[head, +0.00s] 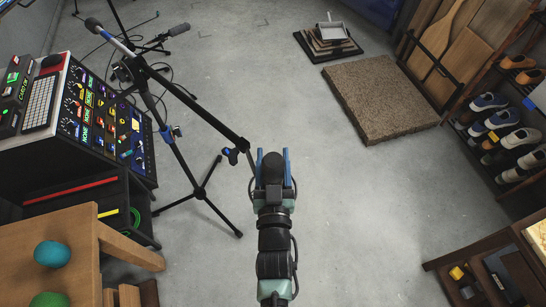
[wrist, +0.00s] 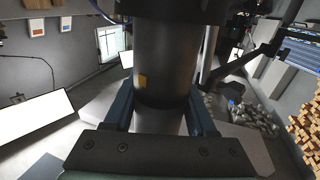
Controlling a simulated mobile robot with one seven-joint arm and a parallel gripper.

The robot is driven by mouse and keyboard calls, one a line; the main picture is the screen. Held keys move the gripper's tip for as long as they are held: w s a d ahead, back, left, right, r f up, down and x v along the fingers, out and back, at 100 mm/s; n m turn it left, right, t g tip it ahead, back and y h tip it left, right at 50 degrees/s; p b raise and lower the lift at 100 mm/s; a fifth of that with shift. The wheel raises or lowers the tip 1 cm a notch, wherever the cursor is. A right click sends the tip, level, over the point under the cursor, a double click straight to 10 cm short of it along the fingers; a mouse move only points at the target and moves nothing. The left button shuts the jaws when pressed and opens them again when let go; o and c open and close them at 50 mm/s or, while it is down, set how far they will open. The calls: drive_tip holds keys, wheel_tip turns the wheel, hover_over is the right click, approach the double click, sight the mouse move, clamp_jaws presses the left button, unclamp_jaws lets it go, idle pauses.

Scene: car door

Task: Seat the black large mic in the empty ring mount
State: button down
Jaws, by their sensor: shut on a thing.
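My gripper (head: 272,163) is shut on the black large mic (head: 273,172), its blue fingers on either side of it. In the wrist view the mic (wrist: 165,65) is a thick dark upright cylinder with a small yellow mark, between the fingers (wrist: 160,115). A black tripod stand (head: 180,145) carries a long boom (head: 195,103), whose lower right end comes close beside my gripper on its left. A small black fitting with blue (head: 229,155) hangs near that end. I cannot clearly make out the empty ring mount; a dark wider shape hides the mic's top in the wrist view.
Another mic (head: 94,25) sits at the boom's far end, and one more (head: 180,29) on a low stand behind. A control console (head: 85,115) and wooden table (head: 60,235) stand left. A brown mat (head: 380,98) and shoe rack (head: 500,125) are right. Floor between is clear.

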drive_tip(key=shift+f, duration=0.15)
drive_tip(key=shift+c, duration=0.6)
unclamp_jaws()
drive_tip(key=shift+f, duration=0.1)
drive_tip(key=s+b, duration=0.2)
drive_tip(key=s, duration=1.1)
drive_tip(key=shift+d, duration=0.15)
